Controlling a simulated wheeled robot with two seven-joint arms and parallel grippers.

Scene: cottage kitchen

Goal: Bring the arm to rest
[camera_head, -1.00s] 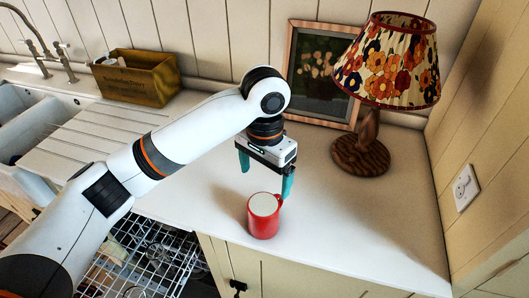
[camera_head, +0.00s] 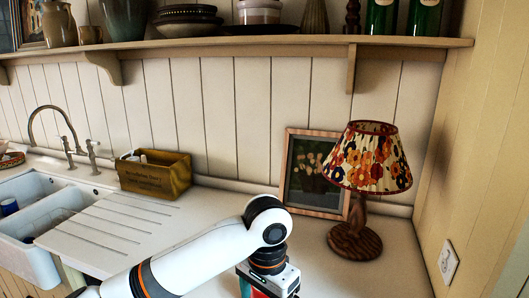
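My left arm comes in from the lower left, and its gripper (camera_head: 262,292) is at the bottom edge of the head view, over the worktop. A teal finger (camera_head: 245,288) shows at the left end of the gripper body, set as wide as in the open pose. The fingertips are cut off by the frame edge. A small patch of the red mug (camera_head: 259,294) shows just under the gripper body. Most of the mug is out of view, so I cannot tell whether it touches the fingers. My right gripper is not in view.
A lamp (camera_head: 368,165) with a flowered shade and a framed picture (camera_head: 312,175) stand at the back right of the worktop (camera_head: 385,280). A wooden box (camera_head: 153,175) and a double sink (camera_head: 40,225) are at left. A shelf (camera_head: 230,46) with crockery and bottles runs above.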

